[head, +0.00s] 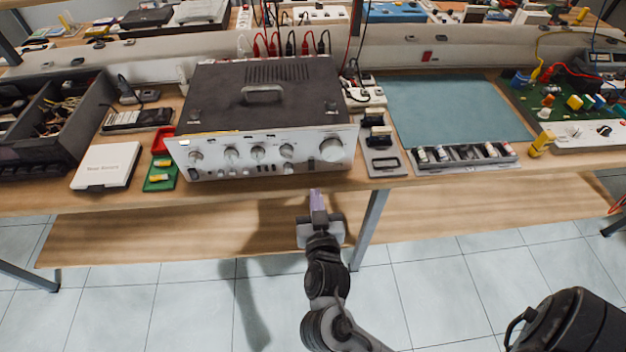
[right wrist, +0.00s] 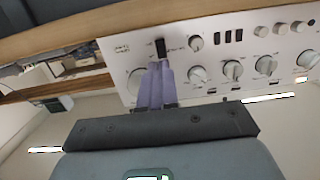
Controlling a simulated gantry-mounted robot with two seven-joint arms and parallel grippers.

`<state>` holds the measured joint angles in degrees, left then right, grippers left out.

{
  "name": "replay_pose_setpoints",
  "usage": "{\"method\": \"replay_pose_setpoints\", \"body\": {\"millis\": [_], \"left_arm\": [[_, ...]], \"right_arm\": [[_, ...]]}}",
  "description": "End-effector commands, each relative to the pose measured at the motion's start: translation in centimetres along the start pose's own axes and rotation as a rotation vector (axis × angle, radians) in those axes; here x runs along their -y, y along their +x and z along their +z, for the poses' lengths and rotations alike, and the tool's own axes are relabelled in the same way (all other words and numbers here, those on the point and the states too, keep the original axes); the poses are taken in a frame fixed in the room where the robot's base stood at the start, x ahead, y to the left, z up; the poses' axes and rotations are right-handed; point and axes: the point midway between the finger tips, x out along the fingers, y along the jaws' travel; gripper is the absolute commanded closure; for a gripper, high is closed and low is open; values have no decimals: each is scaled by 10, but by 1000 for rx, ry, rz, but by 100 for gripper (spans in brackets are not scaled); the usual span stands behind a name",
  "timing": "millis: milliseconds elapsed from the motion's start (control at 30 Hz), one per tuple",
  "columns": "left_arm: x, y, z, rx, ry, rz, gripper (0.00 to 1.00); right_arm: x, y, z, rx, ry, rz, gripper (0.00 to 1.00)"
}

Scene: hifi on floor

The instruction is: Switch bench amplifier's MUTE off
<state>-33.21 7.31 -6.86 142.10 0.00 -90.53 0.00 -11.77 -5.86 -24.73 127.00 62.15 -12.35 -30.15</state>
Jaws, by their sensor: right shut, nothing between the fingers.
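The bench amplifier (head: 262,80) is a dark-topped box with a silver front panel (head: 215,158) of knobs and small switches, standing at the bench's front edge. My right gripper (head: 317,196) is in front of the panel, below and left of the large knob (head: 331,149). In the right wrist view the panel (right wrist: 225,95) appears upside down. The purple fingers (right wrist: 158,70) are together and empty, their tips close to a small black switch (right wrist: 161,48); contact cannot be told. The labels are too small to read, so I cannot tell which control is MUTE. My left gripper is not in view.
On the bench (head: 225,199), a white box (head: 106,165) and a green tray (head: 160,176) lie left of the amplifier. A grey holder (head: 383,160), a battery tray (head: 465,158) and a teal mat (head: 455,108) lie right. A bench leg (head: 369,228) stands right of my right gripper.

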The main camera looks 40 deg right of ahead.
Motion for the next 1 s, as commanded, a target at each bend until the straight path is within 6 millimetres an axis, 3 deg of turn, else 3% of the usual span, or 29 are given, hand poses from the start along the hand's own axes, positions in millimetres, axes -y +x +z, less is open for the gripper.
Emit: {"method": "replay_pose_setpoints", "body": {"millis": [200,400,1000], "left_arm": [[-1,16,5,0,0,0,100],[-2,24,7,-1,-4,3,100],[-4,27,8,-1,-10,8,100]], "right_arm": [[0,39,2,-4,-2,0,100],[0,62,2,-2,-1,-1,100],[1,72,1,-2,-1,-3,100]]}}
